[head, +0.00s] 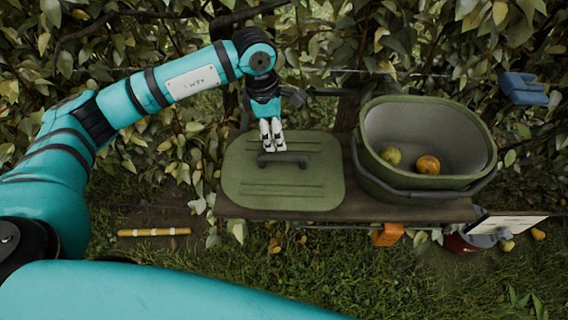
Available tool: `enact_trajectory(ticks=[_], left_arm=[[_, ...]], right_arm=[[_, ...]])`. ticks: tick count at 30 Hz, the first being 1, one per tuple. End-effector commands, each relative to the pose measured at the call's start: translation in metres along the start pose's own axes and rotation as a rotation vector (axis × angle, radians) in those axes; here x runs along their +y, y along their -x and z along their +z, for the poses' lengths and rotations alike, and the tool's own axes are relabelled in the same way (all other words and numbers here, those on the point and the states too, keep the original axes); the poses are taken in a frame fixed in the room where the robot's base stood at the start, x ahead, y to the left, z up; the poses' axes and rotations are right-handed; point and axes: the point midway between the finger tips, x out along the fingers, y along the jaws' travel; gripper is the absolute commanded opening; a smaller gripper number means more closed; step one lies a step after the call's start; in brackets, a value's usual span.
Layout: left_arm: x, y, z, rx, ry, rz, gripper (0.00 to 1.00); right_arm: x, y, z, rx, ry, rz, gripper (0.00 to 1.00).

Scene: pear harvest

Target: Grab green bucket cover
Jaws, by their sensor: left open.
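The green bucket cover (283,190) lies flat on the left part of a wooden bench, with a dark raised handle (284,158) near its middle. My left gripper (272,148) points down just above the handle, its pale fingers open; whether they touch the handle I cannot tell. The green bucket (370,190) stands uncovered on the right part of the bench, with two pears (428,165) inside, one orange-brown and one greenish. My right gripper is not in view.
The bench (400,212) bears the cover and bucket. A yellow stick (154,232) lies on the ground at left. An orange object (387,235) and a white panel (507,224) are below the bench. A blue object (524,89) is at upper right. Dense foliage stands behind.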

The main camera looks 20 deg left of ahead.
Motion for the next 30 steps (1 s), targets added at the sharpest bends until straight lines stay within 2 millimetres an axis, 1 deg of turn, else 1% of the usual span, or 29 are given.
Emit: enact_trajectory(ticks=[1,4,6,13,17,18,21,24,30], left_arm=[[-0.001,-0.010,0.000,0.002,0.002,-0.004,0.48],[-0.001,-0.026,0.001,0.000,0.001,-0.003,0.48],[-0.001,-0.035,0.001,0.000,0.001,-0.003,0.48],[-0.001,-0.050,0.001,0.000,0.001,-0.003,0.48],[-0.003,-0.070,0.002,-0.001,0.002,-0.005,0.48],[-0.003,-0.076,0.002,0.000,0.002,-0.005,0.48],[-0.002,-0.088,0.002,-0.001,0.000,-0.003,0.48],[-0.002,-0.094,0.002,-0.002,0.000,-0.002,0.48],[-0.001,-0.094,0.002,-0.002,0.000,0.000,0.48]], right_arm=[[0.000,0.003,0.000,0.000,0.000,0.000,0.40],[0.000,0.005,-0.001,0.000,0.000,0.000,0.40],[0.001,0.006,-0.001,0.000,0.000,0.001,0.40],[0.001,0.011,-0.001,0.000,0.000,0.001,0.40],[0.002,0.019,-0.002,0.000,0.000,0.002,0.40],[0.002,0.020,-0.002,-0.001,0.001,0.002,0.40],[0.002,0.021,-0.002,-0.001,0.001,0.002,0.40],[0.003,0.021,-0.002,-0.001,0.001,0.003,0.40],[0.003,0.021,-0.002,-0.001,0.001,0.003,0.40]])
